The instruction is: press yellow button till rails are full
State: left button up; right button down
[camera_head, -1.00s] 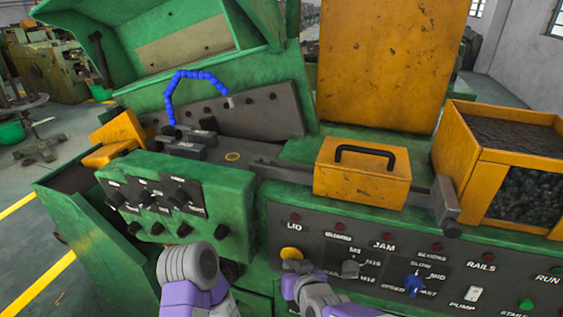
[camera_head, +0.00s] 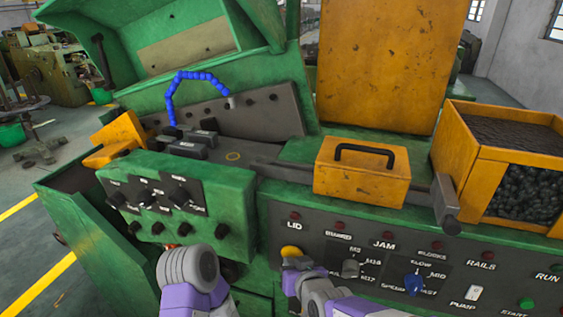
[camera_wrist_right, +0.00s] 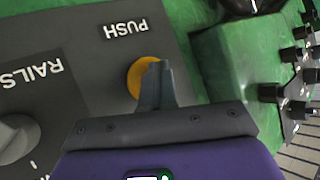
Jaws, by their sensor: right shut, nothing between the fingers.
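The yellow button (camera_head: 291,251) is on the dark control panel below the LID label. It also shows in the right wrist view (camera_wrist_right: 135,80), under the word PUSH. My right gripper (camera_head: 297,263) is shut and empty, with its fingertips (camera_wrist_right: 157,68) at the button, covering part of it. I cannot tell whether they touch it or how far it is pressed. A lamp above the RAILS label (camera_head: 481,267) looks dark red and unlit. A grey bar, perhaps a rail (camera_head: 290,176), runs behind the yellow box; its filling cannot be made out. My left gripper's fingers are not seen.
The panel carries a grey knob (camera_head: 350,268), a blue knob (camera_head: 413,284) and a green button (camera_head: 525,303). A green knob box (camera_head: 170,205) juts out at left. A yellow handled box (camera_head: 362,172) and a yellow bin (camera_head: 500,150) of dark parts stand above.

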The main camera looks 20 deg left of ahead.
jog(key=shift+w+d+r+t, duration=0.15)
jog(key=shift+w+d+r, duration=0.15)
jog(key=shift+w, duration=0.15)
jog(key=shift+w+d+r+t, duration=0.15)
jog(key=shift+w+d+r, duration=0.1)
jog(key=shift+w, duration=0.15)
jog(key=s+p, duration=0.2)
jog(key=s, duration=0.3)
jog(key=shift+s+a+f+p, duration=0.15)
jog(key=shift+a+f+p, duration=0.1)
jog(key=shift+f+p, duration=0.15)
jog(key=shift+s+a, duration=0.1)
